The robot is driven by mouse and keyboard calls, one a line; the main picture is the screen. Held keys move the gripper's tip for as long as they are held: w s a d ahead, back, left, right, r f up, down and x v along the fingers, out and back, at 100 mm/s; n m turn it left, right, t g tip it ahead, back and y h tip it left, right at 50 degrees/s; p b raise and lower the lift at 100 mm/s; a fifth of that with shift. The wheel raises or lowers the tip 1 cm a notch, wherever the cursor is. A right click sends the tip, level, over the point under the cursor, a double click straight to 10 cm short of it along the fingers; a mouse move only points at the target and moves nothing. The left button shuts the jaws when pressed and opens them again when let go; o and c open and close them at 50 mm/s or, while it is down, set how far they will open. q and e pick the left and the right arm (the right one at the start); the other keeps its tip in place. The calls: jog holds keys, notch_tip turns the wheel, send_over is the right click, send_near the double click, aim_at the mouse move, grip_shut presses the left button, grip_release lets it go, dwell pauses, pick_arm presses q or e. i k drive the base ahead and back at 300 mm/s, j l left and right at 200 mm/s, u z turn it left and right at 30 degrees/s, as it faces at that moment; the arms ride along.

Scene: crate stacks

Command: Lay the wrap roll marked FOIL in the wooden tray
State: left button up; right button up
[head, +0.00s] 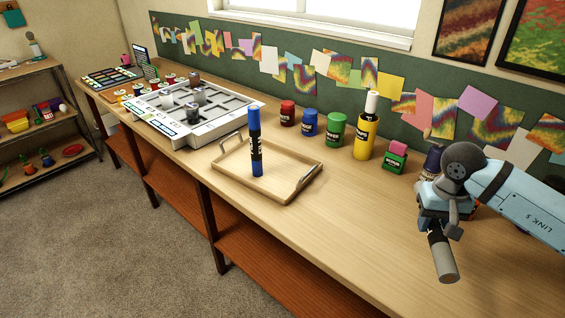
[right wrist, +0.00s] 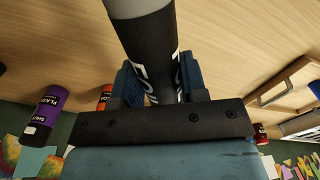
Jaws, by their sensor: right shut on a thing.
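My right gripper (head: 437,222) is shut on a grey roll with a black label (head: 443,262), above the right part of the bench. In the right wrist view the roll (right wrist: 152,45) stands between the blue fingers, and its white lettering begins "FO"; the rest is hidden. In the head view the roll is tilted. The wooden tray (head: 226,182) lies mid-bench, well to the left of my gripper. A blue roll with a black label (head: 255,125) stands upright in it. The tray's edge (right wrist: 290,92) also shows in the right wrist view. My left gripper is not in view.
Red (head: 288,113), blue (head: 309,124) and green (head: 336,130) jars, a yellow bottle (head: 367,135) and a green box (head: 396,157) line the back. A white compartment case (head: 215,130) stands left of the tray. The bench between tray and gripper is clear along the front.

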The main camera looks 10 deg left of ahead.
aim_at(278, 158)
jog(key=i+l+u, duration=0.3)
jog(key=l+u, duration=0.3)
jog(key=u, duration=1.2)
jog(key=i, duration=0.5)
